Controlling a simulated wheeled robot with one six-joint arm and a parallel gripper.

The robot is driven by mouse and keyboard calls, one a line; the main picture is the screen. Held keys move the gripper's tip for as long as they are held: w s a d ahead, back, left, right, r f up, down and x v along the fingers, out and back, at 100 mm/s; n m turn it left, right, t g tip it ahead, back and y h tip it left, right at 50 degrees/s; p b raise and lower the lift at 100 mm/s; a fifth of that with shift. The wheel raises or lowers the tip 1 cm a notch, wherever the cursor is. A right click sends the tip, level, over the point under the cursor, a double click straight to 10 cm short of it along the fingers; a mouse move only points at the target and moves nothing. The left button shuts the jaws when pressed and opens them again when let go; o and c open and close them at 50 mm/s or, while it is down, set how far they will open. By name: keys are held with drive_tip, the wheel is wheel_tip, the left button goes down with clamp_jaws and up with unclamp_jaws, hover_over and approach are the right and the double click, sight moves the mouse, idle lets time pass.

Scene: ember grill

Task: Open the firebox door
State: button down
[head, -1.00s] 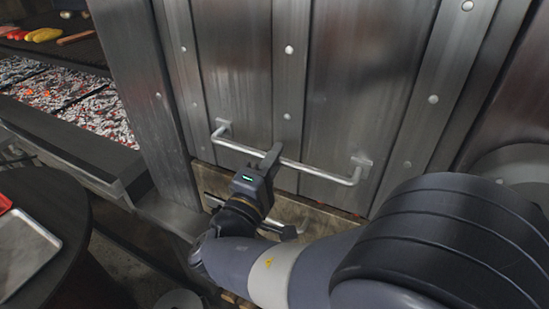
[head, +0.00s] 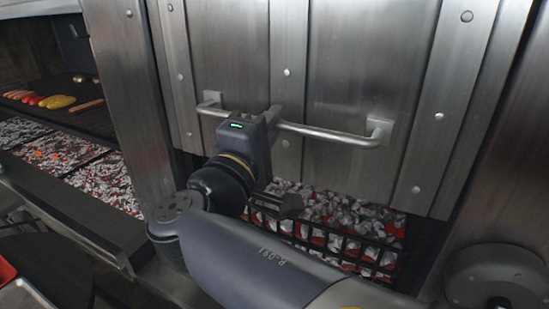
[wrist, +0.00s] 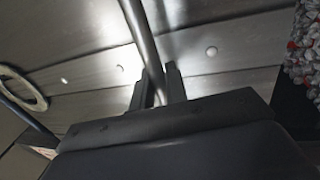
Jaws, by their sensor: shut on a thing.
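The firebox door (head: 365,75) is a riveted grey metal panel with a horizontal bar handle (head: 330,132). Its lower edge stands above the opening, where grey and red embers (head: 335,215) show behind a black grate (head: 375,262). My gripper (head: 273,120) is shut on the bar left of its middle. The wrist view shows the bar (wrist: 138,25) running between the two fingers (wrist: 159,85). My arm hides part of the opening's lower left.
An open grill (head: 85,110) with sausages and vegetables (head: 40,99) stands at the left, glowing coals (head: 70,155) beneath it. A dark round table (head: 45,265) with a tray edge is at the lower left. A round grey fitting (head: 495,275) is at the lower right.

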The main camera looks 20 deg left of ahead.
wheel_tip(320, 180, up, 12)
drive_tip(key=p, duration=0.3)
drive_tip(key=shift+f+p, duration=0.1)
drive_tip(key=shift+p, duration=0.25)
drive_tip(key=c, duration=1.5)
unclamp_jaws()
drive_tip(key=shift+f, duration=0.2)
drive_tip(key=shift+s, duration=0.1)
drive_tip(key=b+v, duration=0.3)
drive_tip(key=v, duration=0.7)
drive_tip(key=shift+s, duration=0.3)
drive_tip(key=shift+w, duration=0.15)
drive_tip(key=p, duration=0.3)
approach(286, 44)
drive_tip(key=w, duration=0.1)
drive_tip(key=w+r, duration=0.1)
drive_tip(key=w, duration=0.1)
drive_tip(key=w+r, duration=0.1)
drive_tip(key=shift+w+d+r, duration=0.1)
drive_tip(key=shift+w+d, duration=0.2)
drive_tip(key=shift+f, duration=0.65)
